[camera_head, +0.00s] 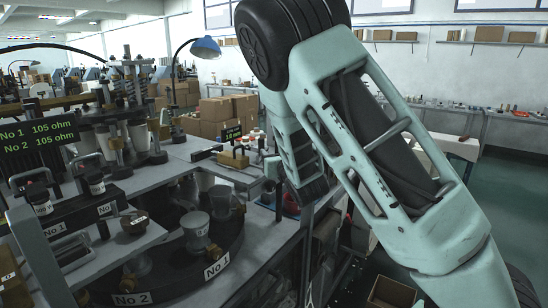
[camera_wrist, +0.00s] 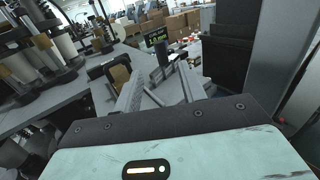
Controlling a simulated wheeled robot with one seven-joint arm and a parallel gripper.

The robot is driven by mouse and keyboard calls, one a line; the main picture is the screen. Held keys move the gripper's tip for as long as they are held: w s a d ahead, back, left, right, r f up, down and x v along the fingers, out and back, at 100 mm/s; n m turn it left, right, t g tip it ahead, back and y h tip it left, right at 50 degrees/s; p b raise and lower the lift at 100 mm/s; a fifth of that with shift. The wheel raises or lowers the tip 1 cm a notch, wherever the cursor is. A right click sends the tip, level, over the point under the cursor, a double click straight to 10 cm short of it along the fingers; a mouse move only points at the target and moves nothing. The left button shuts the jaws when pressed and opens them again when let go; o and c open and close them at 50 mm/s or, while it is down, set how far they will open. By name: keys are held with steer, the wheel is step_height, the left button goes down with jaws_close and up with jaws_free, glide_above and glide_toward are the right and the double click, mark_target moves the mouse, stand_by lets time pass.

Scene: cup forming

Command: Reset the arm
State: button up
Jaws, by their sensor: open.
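My pale green arm crosses the right half of the head view, bent at a large dark joint at the top. My gripper (camera_wrist: 160,92) shows in the wrist view with its two grey fingers apart. I see nothing clearly held between them. In the head view the gripper end hangs down by the right edge of the grey workbench (camera_head: 262,186), partly hidden by the arm. A small device with a green display (camera_wrist: 157,37) stands beyond the fingertips; it also shows in the head view (camera_head: 232,133).
A black turntable (camera_head: 190,272) with metal cup moulds and "No 1" and "No 2" labels is at lower left. A green-lettered display (camera_head: 38,130) stands behind it. Cardboard boxes (camera_head: 230,108) and a blue lamp (camera_head: 205,47) are behind the bench. Open floor (camera_head: 500,185) lies right.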

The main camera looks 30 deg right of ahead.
stand_by(0.4)
steer(key=s+a+f+m+g+y, duration=0.3)
steer(key=s+f+m+g, duration=0.5)
steer(key=m, duration=1)
steer(key=s+a+m+g+y, duration=0.1)
steer(key=s+a+m+g, duration=0.25)
steer(key=s+m, duration=0.5)
steer(key=s+a+m+g, duration=0.3)
steer(key=s+a+m, duration=0.1)
steer(key=s+m, duration=0.4)
steer(key=s+a+f+n+g+b, duration=0.1)
steer(key=s+a+n+b, duration=0.1)
steer(key=s+a+n, duration=0.2)
steer(key=s+a+f+n+g+y+b, duration=0.1)
steer(key=s+a+n, duration=0.4)
steer(key=s+a, duration=0.5)
steer(key=a+f+g+b, duration=0.1)
steer(key=a+b, duration=0.1)
steer(key=a, duration=0.2)
steer(key=shift+a+f, duration=0.2)
steer(key=shift+a, duration=0.1)
